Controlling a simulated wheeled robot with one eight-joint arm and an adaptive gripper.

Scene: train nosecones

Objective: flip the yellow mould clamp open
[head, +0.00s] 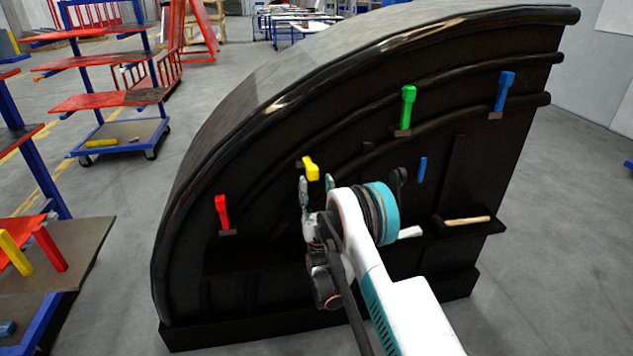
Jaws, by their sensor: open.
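The yellow mould clamp (311,168) is on the dark side face of the large curved black mould (300,110), near the middle. It looks tilted, with its dark base at its upper left. My gripper (304,192) is just below and left of the yellow clamp, at the end of my white and teal arm. It is open, and nothing shows between its fingers. Whether a finger touches the clamp cannot be told from this view. The wrist hides part of the mould below the clamp.
Red (222,213), green (407,108) and blue (504,92) clamps stand upright on the same face. A ledge holds a wooden-handled tool (466,221). A red and blue rack (110,100) stands left. Grey floor (560,260) is clear at right.

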